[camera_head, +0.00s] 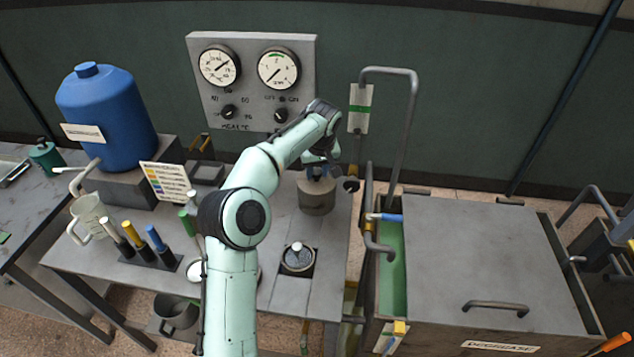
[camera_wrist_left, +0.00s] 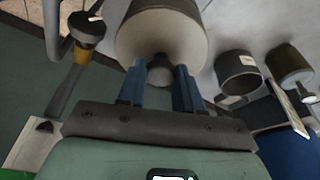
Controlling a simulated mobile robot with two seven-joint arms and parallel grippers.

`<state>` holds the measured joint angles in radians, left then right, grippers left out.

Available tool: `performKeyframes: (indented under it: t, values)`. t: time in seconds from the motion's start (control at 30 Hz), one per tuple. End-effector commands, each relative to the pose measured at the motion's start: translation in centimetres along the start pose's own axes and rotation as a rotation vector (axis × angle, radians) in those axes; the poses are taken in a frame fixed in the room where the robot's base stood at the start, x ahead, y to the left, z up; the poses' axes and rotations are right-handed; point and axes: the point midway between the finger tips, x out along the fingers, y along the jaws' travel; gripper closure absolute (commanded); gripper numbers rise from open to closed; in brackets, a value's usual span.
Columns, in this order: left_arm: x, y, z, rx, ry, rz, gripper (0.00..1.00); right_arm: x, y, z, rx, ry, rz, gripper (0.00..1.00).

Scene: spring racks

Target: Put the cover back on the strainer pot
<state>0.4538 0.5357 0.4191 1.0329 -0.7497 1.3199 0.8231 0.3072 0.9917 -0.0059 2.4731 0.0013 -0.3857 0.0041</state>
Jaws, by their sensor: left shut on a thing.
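A grey-brown cylindrical pot (camera_head: 317,197) stands near the right back of the bench, under my left gripper (camera_head: 319,172). In the left wrist view, the blue fingers of my left gripper (camera_wrist_left: 160,80) are closed around the dark knob (camera_wrist_left: 160,69) of a pale round cover (camera_wrist_left: 150,42). The cover appears to sit on the cylindrical body; I cannot tell whether it is fully seated. A second round fitting (camera_head: 298,262) with a pale knob sits in a square cut-out nearer the bench front. My right gripper is not in view.
A pipe (camera_head: 414,120) and a lidded tank (camera_head: 480,255) stand to the right. A gauge panel (camera_head: 255,80) is behind. A blue drum (camera_head: 110,120), a jug (camera_head: 88,215) and a rack of coloured handles (camera_head: 150,258) are at the left.

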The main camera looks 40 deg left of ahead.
Motion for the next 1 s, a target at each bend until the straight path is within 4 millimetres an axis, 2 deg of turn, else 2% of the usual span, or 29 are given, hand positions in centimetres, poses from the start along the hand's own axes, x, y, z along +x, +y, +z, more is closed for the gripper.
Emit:
performKeyframes:
  t: [0.17,0.33,0.5,0.7,1.0]
  values:
    - [-3.1,-0.7,0.8,0.016,0.013,-0.002,1.0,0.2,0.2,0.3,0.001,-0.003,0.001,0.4]
    - [-6.3,-2.9,4.0,0.033,0.024,-0.009,1.0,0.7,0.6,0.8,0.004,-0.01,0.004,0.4]
    - [-8.4,-5.9,7.7,0.024,0.019,-0.009,1.0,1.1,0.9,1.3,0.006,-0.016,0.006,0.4]
    - [-9.5,-8.3,10.5,0.005,0.005,0.0,1.0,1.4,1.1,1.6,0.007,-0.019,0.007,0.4]
    - [-9.7,-8.8,11.2,0.0,0.0,0.003,1.0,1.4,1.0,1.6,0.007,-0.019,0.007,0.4]
